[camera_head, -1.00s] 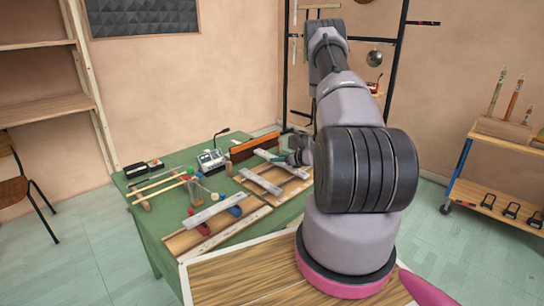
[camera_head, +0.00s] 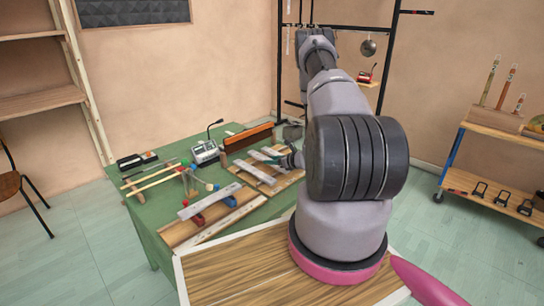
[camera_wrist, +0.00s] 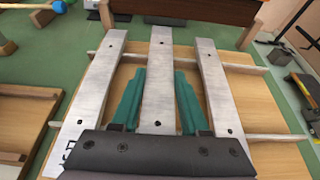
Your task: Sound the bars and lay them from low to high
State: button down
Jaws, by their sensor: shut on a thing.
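Three grey metal bars lie side by side in the wrist view: a left bar (camera_wrist: 95,85), a middle bar (camera_wrist: 158,95) and a right bar (camera_wrist: 217,85). The left and right bars lie across two thin wooden rails on a pale board (camera_wrist: 258,95). My gripper (camera_wrist: 159,72) has its green fingers on both sides of the middle bar and is shut on it. Whether this bar is lifted off the rails I cannot tell. In the head view, another bar (camera_head: 209,202) lies across red and blue supports. My arm partly hides the gripper there.
The green table (camera_head: 150,222) also holds mallets (camera_head: 152,182), a grey device with a gooseneck (camera_head: 205,152), a dark case (camera_head: 137,160) and an orange-brown wooden box (camera_head: 248,137). A black rack (camera_head: 396,60) stands behind, and a wooden cart (camera_head: 490,185) at the right.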

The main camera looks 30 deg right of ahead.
jog(key=shift+f, duration=0.3)
jog(key=shift+f, duration=0.4)
dwell(0.3)
jog(key=shift+c, duration=1.7)
grip_release()
